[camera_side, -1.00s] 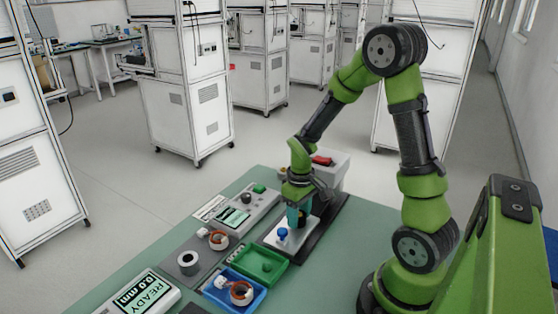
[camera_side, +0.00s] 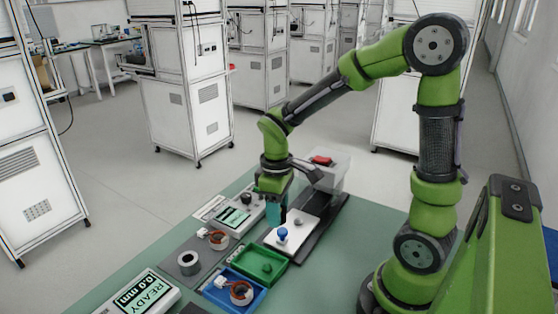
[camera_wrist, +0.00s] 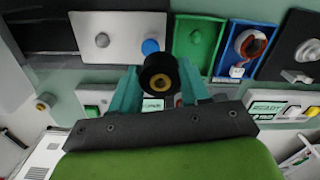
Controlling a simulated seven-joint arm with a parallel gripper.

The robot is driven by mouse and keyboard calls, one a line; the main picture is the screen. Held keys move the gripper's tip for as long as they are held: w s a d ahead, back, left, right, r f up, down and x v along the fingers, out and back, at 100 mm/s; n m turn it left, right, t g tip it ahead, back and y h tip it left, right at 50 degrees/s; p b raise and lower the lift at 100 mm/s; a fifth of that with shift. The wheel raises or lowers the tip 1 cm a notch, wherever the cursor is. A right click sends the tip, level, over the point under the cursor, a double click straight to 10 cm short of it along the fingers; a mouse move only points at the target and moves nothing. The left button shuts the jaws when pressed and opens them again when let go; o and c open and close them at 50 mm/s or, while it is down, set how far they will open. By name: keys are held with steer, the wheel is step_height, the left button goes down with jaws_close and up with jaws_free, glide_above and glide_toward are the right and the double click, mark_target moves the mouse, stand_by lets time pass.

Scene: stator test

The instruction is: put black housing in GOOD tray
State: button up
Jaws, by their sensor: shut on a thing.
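My gripper (camera_wrist: 160,88) has teal fingers and is shut on the black housing (camera_wrist: 148,66), a round black part with a brass-coloured centre. In the side view, my gripper (camera_side: 276,212) is left of the white plate and near the meter panel; the housing is not clearly visible there. The green tray (camera_side: 283,273) is in front of the plate and holds only a green round bump; it also shows in the wrist view (camera_wrist: 206,64). A blue tray (camera_side: 262,297) beside it holds a copper-wound part (camera_side: 241,293). I cannot read any GOOD label.
The white plate (camera_side: 303,228) carries a blue knob (camera_side: 282,234) and a grey peg (camera_side: 298,221). A meter panel (camera_side: 233,217) stands behind left. A dark mat (camera_side: 205,266) holds a grey ring (camera_side: 188,262) and another copper-wound part (camera_side: 218,238). A READY display (camera_side: 143,297) is at front left.

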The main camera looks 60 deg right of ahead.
mark_target(268, 264)
steer(key=a+n, duration=0.1)
steer(key=a, duration=0.1)
steer(key=s+a+f+n, duration=0.1)
steer(key=a, duration=0.1)
steer(key=a+f+n, duration=0.1)
steer(key=a+n, duration=0.1)
steer(key=shift+s+a, duration=0.1)
steer(key=shift+s, duration=0.05)
steer(key=shift+a+f+n, duration=0.1)
steer(key=shift+n, duration=0.2)
steer(key=shift+f, duration=2.3)
steer(key=shift+f, duration=0.3)
steer(key=shift+f, duration=0.7)
steer(key=shift+f, duration=0.4)
steer(key=o, duration=1.1)
steer(key=shift+o, duration=0.3)
step_height(268, 264, up, 17)
